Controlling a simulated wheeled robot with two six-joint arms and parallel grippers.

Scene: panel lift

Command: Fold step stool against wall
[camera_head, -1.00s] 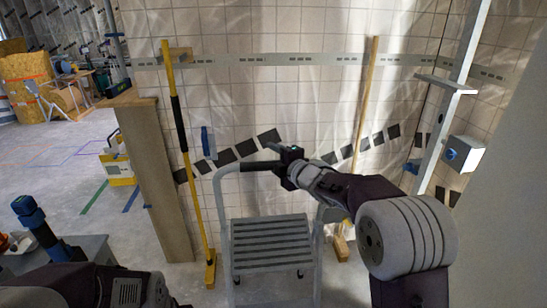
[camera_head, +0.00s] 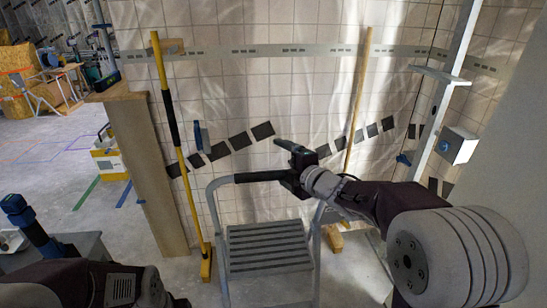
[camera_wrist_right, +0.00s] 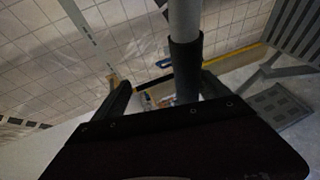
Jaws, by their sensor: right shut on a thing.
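The grey step stool (camera_head: 211,205) stands upright in front of the tiled wall, with its ribbed step (camera_head: 265,248) facing up. Its top rail carries a black grip sleeve (camera_head: 258,177). My right gripper (camera_head: 287,165) is at the right end of this sleeve and is shut on it. In the right wrist view, the tube with the black sleeve (camera_wrist_right: 185,65) runs up between the fingers of the right gripper (camera_wrist_right: 168,93). Parts of the stool's steps (camera_wrist_right: 300,30) show there at the right.
A yellow pole (camera_head: 174,125) leans on the wall left of the stool, beside a wooden post (camera_head: 150,165). A wooden pole (camera_head: 358,105) leans behind it at the right. A grey upright (camera_head: 445,110) and wall box (camera_head: 457,145) stand further right. Floor at left is mostly open.

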